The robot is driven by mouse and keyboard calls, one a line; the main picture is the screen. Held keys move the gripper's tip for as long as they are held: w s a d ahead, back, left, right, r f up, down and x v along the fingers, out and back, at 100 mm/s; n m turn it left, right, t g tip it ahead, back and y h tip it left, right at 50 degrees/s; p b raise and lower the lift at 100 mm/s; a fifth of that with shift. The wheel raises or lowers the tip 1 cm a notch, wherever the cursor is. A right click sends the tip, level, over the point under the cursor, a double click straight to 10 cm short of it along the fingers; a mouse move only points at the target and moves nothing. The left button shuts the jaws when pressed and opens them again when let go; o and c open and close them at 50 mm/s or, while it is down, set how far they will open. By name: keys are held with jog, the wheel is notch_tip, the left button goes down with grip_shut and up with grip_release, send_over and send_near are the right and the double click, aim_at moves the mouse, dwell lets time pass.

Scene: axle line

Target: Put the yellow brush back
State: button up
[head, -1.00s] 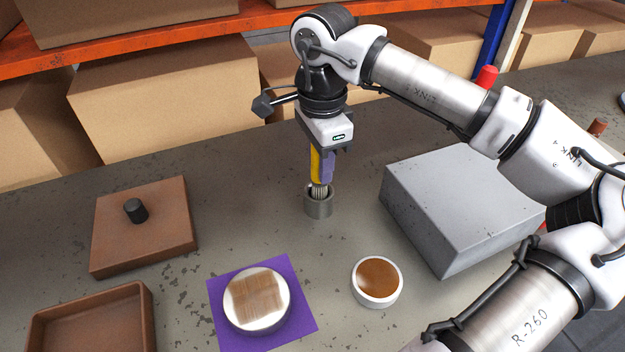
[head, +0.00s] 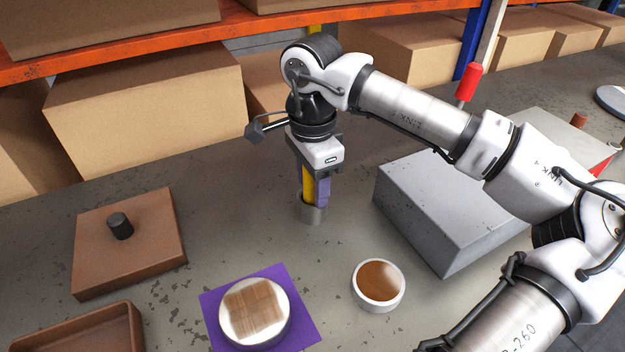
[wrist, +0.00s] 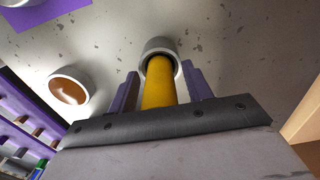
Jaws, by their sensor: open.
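The yellow brush (head: 309,183) stands upright with its lower end inside a small grey round cup (head: 311,215) on the bench. Its bristles are hidden in the cup. In the wrist view the yellow handle (wrist: 158,88) runs into the mouth of the cup (wrist: 150,45). My gripper (head: 314,196) points down over the cup, with its purple fingers on either side of the handle. The wrist view shows a gap between the fingers and the handle, so the gripper is open around the brush.
Right of the cup stands a large grey block (head: 440,205). In front are a white bowl of brown liquid (head: 378,286) and a white round piece with brown patches (head: 254,312) on a purple mat (head: 302,333). A brown lid with a black knob (head: 130,255) lies left.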

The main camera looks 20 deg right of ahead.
jog(key=shift+r+p, duration=0.3)
notch_tip(320, 180, up, 12)
jog(key=shift+f+b, duration=0.15)
jog(key=shift+b, duration=0.7)
